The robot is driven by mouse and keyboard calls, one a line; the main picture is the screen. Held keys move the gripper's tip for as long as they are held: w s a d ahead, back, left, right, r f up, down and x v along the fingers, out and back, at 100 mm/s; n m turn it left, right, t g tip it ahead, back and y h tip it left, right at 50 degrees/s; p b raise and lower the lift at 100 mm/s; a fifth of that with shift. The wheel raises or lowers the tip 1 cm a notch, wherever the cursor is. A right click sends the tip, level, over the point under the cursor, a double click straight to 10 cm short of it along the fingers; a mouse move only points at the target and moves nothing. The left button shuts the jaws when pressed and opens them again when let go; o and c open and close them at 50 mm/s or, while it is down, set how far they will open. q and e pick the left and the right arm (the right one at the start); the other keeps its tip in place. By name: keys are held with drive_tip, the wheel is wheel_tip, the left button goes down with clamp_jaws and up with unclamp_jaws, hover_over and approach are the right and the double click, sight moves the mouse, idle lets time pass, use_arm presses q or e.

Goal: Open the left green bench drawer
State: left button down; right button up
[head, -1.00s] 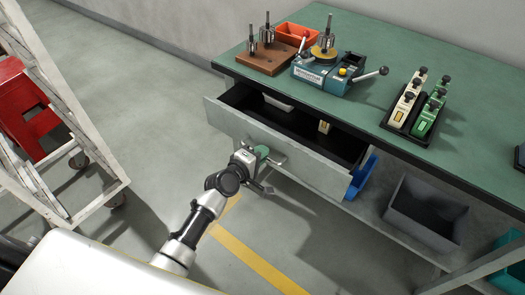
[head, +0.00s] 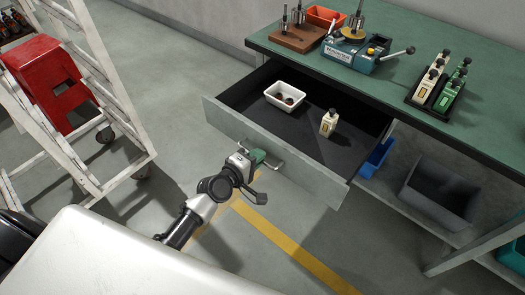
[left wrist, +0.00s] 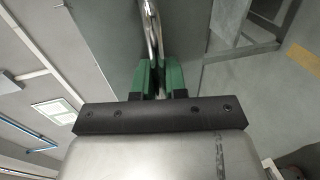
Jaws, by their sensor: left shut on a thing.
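The left bench drawer (head: 228,124) has a grey front and is pulled well out from under the green-topped bench (head: 292,50). Inside it are a white tray (head: 272,96) with small dark items and a cream bottle-like piece (head: 328,123) with a dark top. My left gripper (head: 256,158) is at the drawer front, shut on the metal bar handle (head: 278,168). In the left wrist view the green fingers (left wrist: 160,78) close around the handle (left wrist: 152,35). The right gripper is not in view.
A winding machine (head: 350,50), a brown block with spindles (head: 298,37) and a rack of cream and green pieces (head: 440,85) stand on the bench. A grey bin (head: 440,190) sits on the lower shelf. Floor before the drawer is clear.

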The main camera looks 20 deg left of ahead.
use_arm(q)
drive_tip(key=shift+v, duration=0.8)
drive_tip(key=shift+f, duration=0.2)
drive_tip(key=c, duration=1.2)
unclamp_jaws()
drive_tip(key=v, duration=1.1)
drive_tip(key=shift+d, duration=0.1)
drive_tip(key=shift+f, duration=0.1)
